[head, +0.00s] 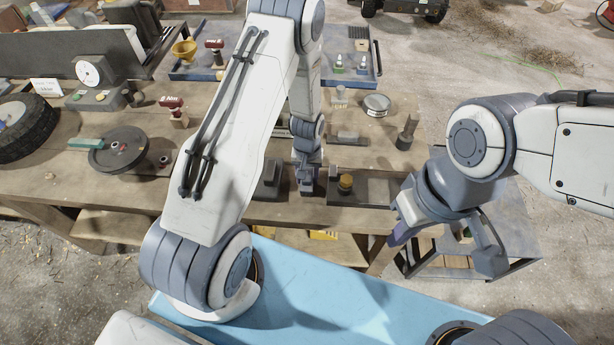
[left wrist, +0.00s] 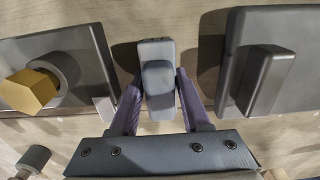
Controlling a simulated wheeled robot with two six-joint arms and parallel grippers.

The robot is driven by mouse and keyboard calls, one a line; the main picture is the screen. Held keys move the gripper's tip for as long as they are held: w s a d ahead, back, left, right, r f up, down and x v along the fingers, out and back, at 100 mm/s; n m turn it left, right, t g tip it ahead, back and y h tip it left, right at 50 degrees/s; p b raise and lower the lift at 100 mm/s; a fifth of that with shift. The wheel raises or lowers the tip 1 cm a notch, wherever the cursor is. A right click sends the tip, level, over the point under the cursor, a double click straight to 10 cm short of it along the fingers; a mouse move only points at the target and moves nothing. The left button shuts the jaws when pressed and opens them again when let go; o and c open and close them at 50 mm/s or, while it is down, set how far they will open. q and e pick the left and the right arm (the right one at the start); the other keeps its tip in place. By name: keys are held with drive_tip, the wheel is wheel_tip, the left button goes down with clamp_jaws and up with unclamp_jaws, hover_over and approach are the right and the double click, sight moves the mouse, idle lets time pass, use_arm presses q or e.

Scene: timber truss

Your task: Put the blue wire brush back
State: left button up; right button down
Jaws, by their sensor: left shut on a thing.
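My left gripper (head: 307,184) points down at the front of the wooden workbench (head: 235,212). In the left wrist view its two purple fingers are shut on a blue-grey block-shaped thing, which I take to be the blue wire brush (left wrist: 158,82). No bristles show, and I cannot tell whether it touches the bench top. In the head view the gripper and arm mostly hide it. My right gripper (head: 446,256) is open and empty, in front of the bench to the right.
Left of the held thing in the wrist view is a dark plate with a yellow hexagonal piece (left wrist: 28,90). Right of it is another dark plate with a grey block (left wrist: 268,80). A round tin (head: 376,104), a blue tray (head: 205,72) and a tyre (head: 22,128) are also on the bench.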

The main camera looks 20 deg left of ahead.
use_arm(q)
drive_tip(key=o, duration=1.2)
